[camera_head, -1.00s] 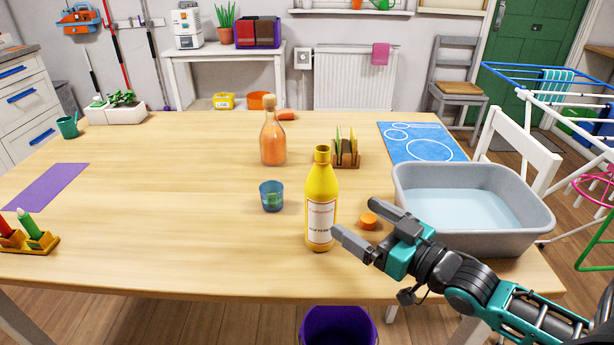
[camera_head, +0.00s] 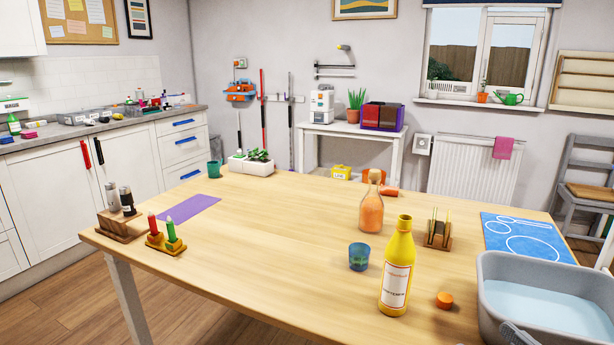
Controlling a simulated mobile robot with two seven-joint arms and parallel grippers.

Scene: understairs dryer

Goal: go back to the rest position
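My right gripper shows only as a grey fingertip (camera_head: 517,334) at the bottom edge, in front of the grey basin (camera_head: 545,269). The rest of it is out of view, so I cannot tell whether it is open or shut. My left gripper is not in view. The yellow bottle (camera_head: 397,265) stands upright on the wooden table (camera_head: 290,240), and nothing holds it. An orange cap (camera_head: 444,300) lies on the table to its right.
A blue tumbler (camera_head: 359,257), a glass bottle of orange liquid (camera_head: 371,205) and a wooden rack (camera_head: 438,235) stand near the yellow bottle. The basin holds water at the table's right end. The table's left middle is clear, beside a purple mat (camera_head: 188,208).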

